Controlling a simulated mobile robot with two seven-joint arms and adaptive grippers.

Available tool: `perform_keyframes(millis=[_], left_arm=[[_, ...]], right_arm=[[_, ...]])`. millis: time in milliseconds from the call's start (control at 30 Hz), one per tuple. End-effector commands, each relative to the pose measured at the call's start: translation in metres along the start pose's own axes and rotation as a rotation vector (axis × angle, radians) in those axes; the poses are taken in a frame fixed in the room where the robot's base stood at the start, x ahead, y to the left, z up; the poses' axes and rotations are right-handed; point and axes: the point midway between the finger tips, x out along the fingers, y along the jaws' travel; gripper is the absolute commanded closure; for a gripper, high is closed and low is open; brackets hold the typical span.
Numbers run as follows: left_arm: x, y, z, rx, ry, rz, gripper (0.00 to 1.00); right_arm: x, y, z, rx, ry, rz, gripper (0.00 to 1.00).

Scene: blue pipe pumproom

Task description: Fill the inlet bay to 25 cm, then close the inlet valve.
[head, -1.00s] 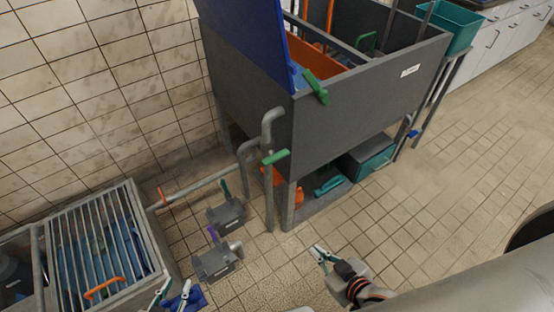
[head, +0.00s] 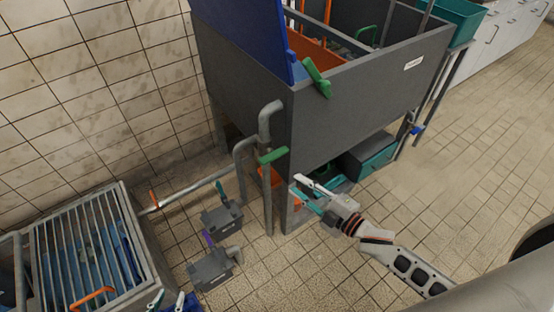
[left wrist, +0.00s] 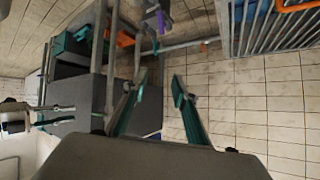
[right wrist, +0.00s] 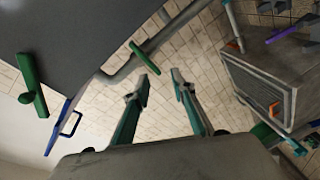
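A big grey tank (head: 350,115) stands at the centre with an open top and a blue panel (head: 240,30) on its left. A green handle (head: 316,78) is at its top corner. Another green handle (head: 272,155) is on the upright pipe (head: 268,190) at the near corner; it also shows in the right wrist view (right wrist: 145,52). I cannot tell which handle is the inlet valve, and no water level is readable. My right gripper (head: 312,191) is open and empty, near the tank's lower front, right of the pipe. My left gripper (head: 168,299) is open and empty at the bottom left.
A barred grate box (head: 95,255) with an orange handle (head: 91,298) stands at the left. Two grey boxes (head: 221,217) (head: 209,270) with levers sit on the floor beside a horizontal pipe (head: 190,190). Teal bins are under the tank. Floor at the right is clear.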

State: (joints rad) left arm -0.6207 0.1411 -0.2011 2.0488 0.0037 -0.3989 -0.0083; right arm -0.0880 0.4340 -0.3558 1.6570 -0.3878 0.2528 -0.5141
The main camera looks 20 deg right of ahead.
Motion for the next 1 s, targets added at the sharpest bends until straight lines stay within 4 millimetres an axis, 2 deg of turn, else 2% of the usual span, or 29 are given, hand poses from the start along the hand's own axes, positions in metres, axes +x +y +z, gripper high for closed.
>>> perform_keyframes(millis=[33, 100, 300, 467, 800, 1000], left_arm=[[0.005, 0.000, 0.011, 0.004, -0.010, 0.000, 0.72], [0.008, -0.002, 0.013, 0.011, -0.013, -0.005, 0.72], [0.009, -0.005, 0.017, 0.021, -0.015, -0.010, 0.72], [0.009, -0.005, 0.014, 0.023, -0.009, -0.010, 0.72], [0.010, -0.002, 0.016, 0.022, -0.011, -0.004, 0.72], [0.011, -0.001, 0.014, 0.021, -0.007, -0.003, 0.72]], right_arm=[[0.011, 0.001, 0.012, -0.105, 0.049, -0.001, 0.75], [0.022, 0.011, 0.019, -0.235, 0.113, 0.008, 0.75], [0.038, 0.029, 0.030, -0.459, 0.225, 0.023, 0.75], [0.045, 0.034, 0.029, -0.501, 0.248, 0.030, 0.75], [0.093, 0.034, 0.016, -0.497, 0.247, 0.032, 0.75], [0.112, 0.032, 0.012, -0.496, 0.245, 0.029, 0.75]])
